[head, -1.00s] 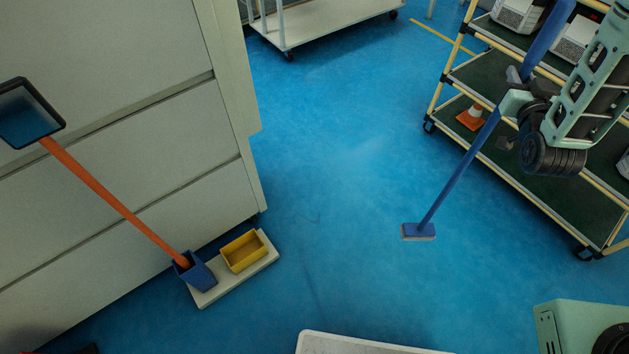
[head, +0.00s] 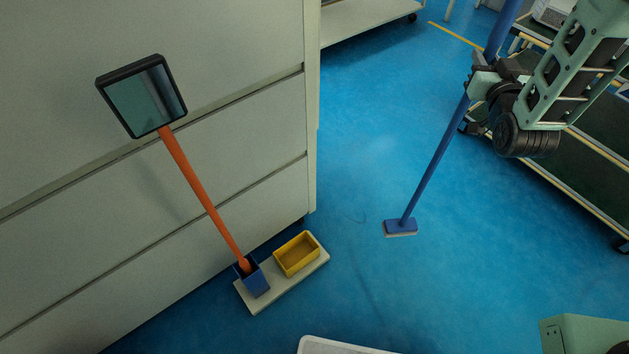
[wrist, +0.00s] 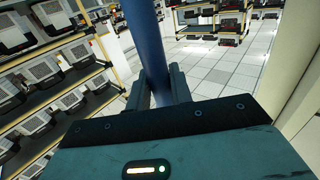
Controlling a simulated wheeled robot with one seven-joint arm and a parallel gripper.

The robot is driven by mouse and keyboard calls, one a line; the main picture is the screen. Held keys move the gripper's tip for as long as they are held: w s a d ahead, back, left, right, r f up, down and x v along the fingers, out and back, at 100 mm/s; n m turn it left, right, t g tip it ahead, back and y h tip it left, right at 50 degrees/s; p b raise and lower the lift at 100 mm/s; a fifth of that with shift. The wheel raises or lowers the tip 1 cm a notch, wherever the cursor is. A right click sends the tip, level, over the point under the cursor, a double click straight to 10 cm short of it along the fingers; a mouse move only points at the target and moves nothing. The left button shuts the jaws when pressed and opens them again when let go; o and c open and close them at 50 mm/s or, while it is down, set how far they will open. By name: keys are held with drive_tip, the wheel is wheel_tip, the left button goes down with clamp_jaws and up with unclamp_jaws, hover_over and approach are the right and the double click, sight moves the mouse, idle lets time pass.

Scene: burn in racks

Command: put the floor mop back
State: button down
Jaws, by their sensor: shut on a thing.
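The floor mop has a long blue handle (head: 437,165) and a small flat blue head (head: 400,227). My gripper (head: 478,85) is shut on the upper part of the handle and holds the mop slightly tilted, head down. The head is at or just above the blue floor; I cannot tell if it touches. In the wrist view the handle (wrist: 146,45) stands between the fingers. A pale base (head: 283,286) on the floor at the left carries a yellow tray (head: 297,254) and a blue holder (head: 253,280). An orange pole (head: 200,193) with a square mirror-like panel (head: 145,97) stands in the blue holder.
A grey cabinet (head: 230,140) stands behind the base. A wheeled rack (head: 560,165) is at the right, and a pale cart (head: 365,22) at the back. A white edge (head: 335,346) shows at the bottom. The floor between base and mop is clear.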

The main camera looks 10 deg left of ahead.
drive_tip(key=s+a+r+n+g+y+b, duration=0.1)
drive_tip(key=s+a+r+n+y+b, duration=0.25)
drive_tip(key=a, duration=0.95)
drive_tip(key=s+a+n+g+y+b, duration=0.1)
drive_tip(key=s+a+g+y+b, duration=0.2)
drive_tip(key=s+a, duration=0.7)
drive_tip(key=s+a+r+n+y+b, duration=0.1)
drive_tip(key=s+a+n+y+b, duration=0.2)
drive_tip(key=a, duration=1.3)
wheel_tip(320, 180, down, 18)
drive_tip(key=m+p, duration=0.1)
drive_tip(key=shift+a+r+p, duration=0.15)
drive_tip(key=shift+r+p, duration=0.1)
drive_tip(key=shift+p, duration=0.15)
drive_tip(key=shift+h, duration=0.25)
drive_tip(key=shift+f, duration=0.2)
drive_tip(key=c, duration=1.3)
unclamp_jaws()
drive_tip(key=shift+o, duration=0.2)
drive_tip(key=shift+r, duration=0.1)
